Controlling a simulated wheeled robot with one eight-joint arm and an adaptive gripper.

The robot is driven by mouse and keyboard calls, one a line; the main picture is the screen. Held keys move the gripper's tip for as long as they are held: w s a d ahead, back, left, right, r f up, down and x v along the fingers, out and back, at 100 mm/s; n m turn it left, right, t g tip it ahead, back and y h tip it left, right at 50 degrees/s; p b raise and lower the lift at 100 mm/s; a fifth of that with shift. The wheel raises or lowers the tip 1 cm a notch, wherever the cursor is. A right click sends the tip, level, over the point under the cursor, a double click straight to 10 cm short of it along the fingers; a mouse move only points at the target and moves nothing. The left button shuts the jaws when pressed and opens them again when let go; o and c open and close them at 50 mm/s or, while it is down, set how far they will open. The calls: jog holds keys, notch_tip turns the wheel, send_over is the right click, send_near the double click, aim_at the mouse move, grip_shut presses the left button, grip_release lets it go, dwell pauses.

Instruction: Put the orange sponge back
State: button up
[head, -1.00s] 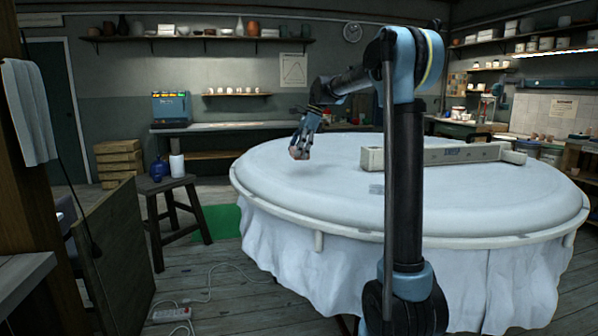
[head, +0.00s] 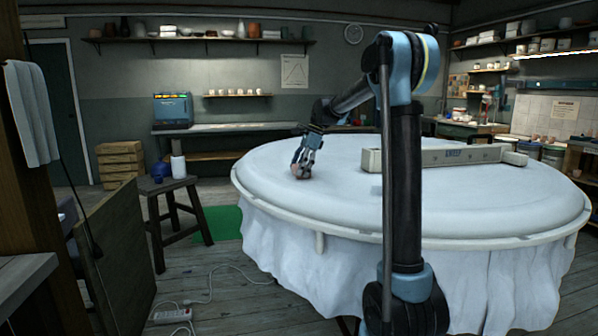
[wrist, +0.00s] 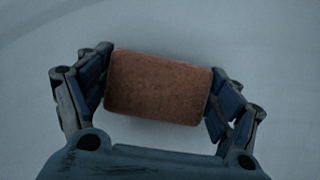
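The orange sponge (wrist: 158,88), a brownish-orange block with rounded edges, lies between the two fingers of my gripper (wrist: 160,90) in the wrist view. The left finger and the right finger each meet one short end of it. In the head view my gripper (head: 304,166) points down at the left part of the round white table (head: 345,200). The sponge (head: 300,176) shows only as a small reddish patch under the fingers, at or very close to the table top. I cannot tell whether it touches.
A long grey box-like bar (head: 440,157) lies on the table to the right, beyond my arm. The table top around my gripper is clear. A dark stool (head: 172,185) with a blue pot (head: 158,170) and a white cylinder (head: 178,167) stands left of the table.

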jog(key=shift+o, duration=1.1)
jog(key=shift+r, duration=0.1)
jog(key=v, duration=1.2)
